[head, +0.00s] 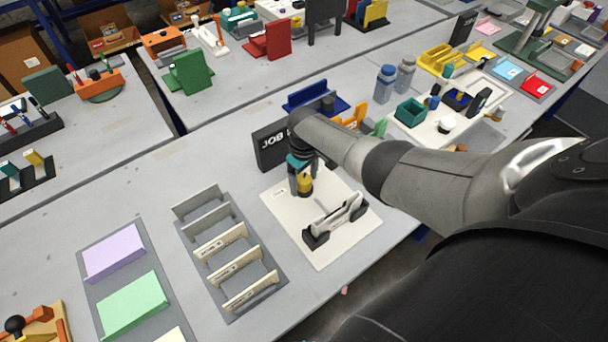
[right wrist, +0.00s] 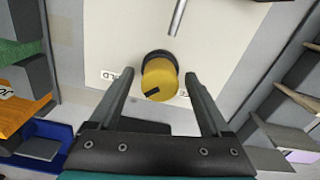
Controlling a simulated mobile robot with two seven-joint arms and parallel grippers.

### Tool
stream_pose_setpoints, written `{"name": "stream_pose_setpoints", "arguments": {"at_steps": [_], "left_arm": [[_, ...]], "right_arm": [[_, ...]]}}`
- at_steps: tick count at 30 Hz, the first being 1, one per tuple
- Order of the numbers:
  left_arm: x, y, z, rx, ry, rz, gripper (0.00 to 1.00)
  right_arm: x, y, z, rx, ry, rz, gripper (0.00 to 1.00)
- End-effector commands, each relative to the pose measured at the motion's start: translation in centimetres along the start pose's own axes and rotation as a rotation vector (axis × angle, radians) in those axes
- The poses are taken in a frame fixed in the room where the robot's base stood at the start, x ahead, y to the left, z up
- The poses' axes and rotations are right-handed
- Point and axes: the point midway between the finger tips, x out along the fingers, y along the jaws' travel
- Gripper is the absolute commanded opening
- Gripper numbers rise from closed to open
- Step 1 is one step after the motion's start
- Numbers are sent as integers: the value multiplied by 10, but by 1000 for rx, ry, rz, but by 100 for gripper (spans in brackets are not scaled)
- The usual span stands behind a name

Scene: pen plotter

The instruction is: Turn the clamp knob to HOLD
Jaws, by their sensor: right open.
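The yellow clamp knob (right wrist: 160,78) has a black base and a dark pointer mark on its top. In the right wrist view the mark points towards the lower left. My right gripper (right wrist: 158,75) is open, with one finger on each side of the knob and visible gaps between. In the head view the knob (head: 305,184) stands on the pale plotter plate (head: 330,252), below my right gripper (head: 304,178), which partly hides it. The left gripper is not in view.
A dark sign reading "JOB" (head: 268,150) stands behind the plate. A black and white plotter carriage (head: 335,222) sits at the plate's front. A grey rack with several pale cards (head: 232,270) is to the left. Blue and orange holders (head: 318,94) stand behind my arm.

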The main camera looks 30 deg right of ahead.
Motion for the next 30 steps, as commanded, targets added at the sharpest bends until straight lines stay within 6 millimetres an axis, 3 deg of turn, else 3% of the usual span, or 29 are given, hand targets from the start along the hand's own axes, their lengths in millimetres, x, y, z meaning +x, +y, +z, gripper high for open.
{"name": "stream_pose_setpoints", "arguments": {"at_steps": [5, 13, 24, 30], "left_arm": [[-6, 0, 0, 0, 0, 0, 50], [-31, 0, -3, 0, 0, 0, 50], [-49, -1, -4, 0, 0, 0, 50], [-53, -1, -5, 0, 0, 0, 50]], "right_arm": [[-10, 1, 0, 0, 2, 1, 82], [-57, 1, 0, -1, 4, 2, 82], [-125, 1, 0, 0, 3, 2, 82], [-147, 0, 0, 0, 1, 0, 82]]}}
